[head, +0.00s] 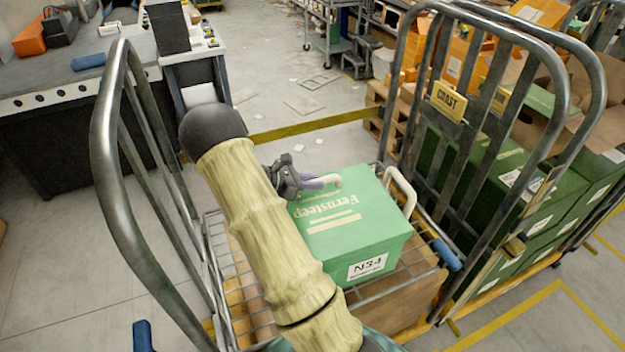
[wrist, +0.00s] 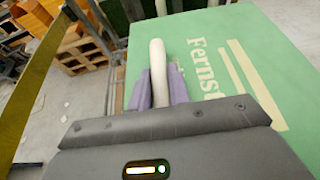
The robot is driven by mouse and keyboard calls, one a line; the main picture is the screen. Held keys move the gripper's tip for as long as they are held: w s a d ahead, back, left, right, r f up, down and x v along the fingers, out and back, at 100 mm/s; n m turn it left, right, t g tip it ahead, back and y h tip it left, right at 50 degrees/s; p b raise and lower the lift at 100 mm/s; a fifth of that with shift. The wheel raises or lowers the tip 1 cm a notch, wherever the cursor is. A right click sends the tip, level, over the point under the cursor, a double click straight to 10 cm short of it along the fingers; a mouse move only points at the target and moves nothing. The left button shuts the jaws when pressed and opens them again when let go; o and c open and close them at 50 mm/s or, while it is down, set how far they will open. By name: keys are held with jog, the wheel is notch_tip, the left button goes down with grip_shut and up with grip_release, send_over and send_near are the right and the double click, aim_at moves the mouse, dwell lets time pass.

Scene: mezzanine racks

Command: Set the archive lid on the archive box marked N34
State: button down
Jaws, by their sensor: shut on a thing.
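The archive box marked N34 (head: 397,250) is green, with a white label on its front face, and stands on a wire shelf in a roll cage. A green lid (head: 340,205) printed "Fernsteep" is over its top, with white handles at the sides. It fills the right of the wrist view (wrist: 240,60). My gripper (head: 321,183) is at the lid's left side, its purple fingers shut on a white handle (wrist: 157,62). Whether the lid rests fully on the box or sits slightly above it, I cannot tell. My arm hides part of the box's left side.
The cage's grey side frames (head: 107,150) rise left and right of the box. Green boxes (head: 480,185) fill another cage at the right. A workbench (head: 75,95) stands at the back left. Open floor with scattered paper lies behind a yellow bar (head: 315,126).

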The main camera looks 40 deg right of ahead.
jog(key=shift+f, duration=0.25)
jog(key=c, duration=1.2)
grip_release()
jog(key=shift+c, duration=0.2)
jog(key=b+v, duration=0.2)
jog(key=v, duration=1)
jog(key=shift+f, duration=0.1)
